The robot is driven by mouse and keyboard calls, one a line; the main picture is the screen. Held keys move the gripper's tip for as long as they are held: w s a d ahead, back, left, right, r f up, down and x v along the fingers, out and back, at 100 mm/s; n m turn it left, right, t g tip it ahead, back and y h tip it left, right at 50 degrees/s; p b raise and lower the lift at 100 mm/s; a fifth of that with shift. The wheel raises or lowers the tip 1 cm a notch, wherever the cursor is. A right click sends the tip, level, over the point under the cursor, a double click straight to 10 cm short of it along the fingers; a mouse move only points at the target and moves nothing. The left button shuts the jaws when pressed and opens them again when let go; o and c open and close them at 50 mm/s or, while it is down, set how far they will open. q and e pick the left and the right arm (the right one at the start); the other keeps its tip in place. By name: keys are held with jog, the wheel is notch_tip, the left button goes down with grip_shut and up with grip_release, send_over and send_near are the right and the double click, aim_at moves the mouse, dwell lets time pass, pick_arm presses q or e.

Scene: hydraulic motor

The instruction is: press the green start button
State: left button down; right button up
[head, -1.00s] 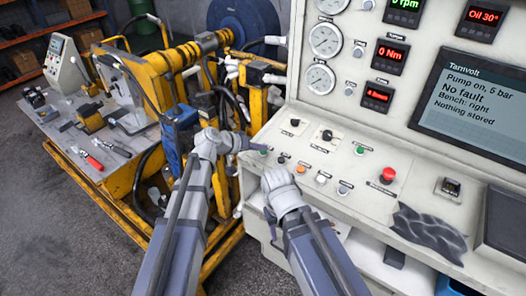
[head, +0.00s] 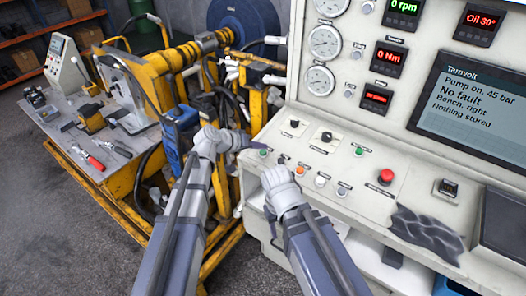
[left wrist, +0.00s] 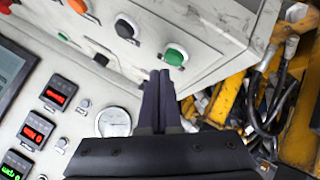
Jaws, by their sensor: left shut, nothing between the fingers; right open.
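One green button (head: 263,152) sits at the left end of the sloping control panel; it shows close up in the left wrist view (left wrist: 175,56). Another green button (head: 360,151) sits further right; the labels are too small to read. My left gripper (head: 254,145) is shut and empty beside the left-end green button. In the left wrist view its fingertips (left wrist: 160,74) lie just below and left of that button; I cannot tell whether they touch it. My right gripper (head: 270,213) is open, low at the panel's front edge, its fingers partly hidden by its own wrist.
A black knob (left wrist: 127,27) and an orange button (head: 299,171) sit near the left-end green button. A red mushroom button (head: 386,177) and a grey cloth (head: 427,232) are further right. The screen (head: 476,102) reads "Pump on, 45 bar", "No fault", "Bench: right". Yellow machinery stands left of the panel.

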notch_tip(320, 180, up, 5)
jog(key=p, duration=0.5)
dwell(0.7)
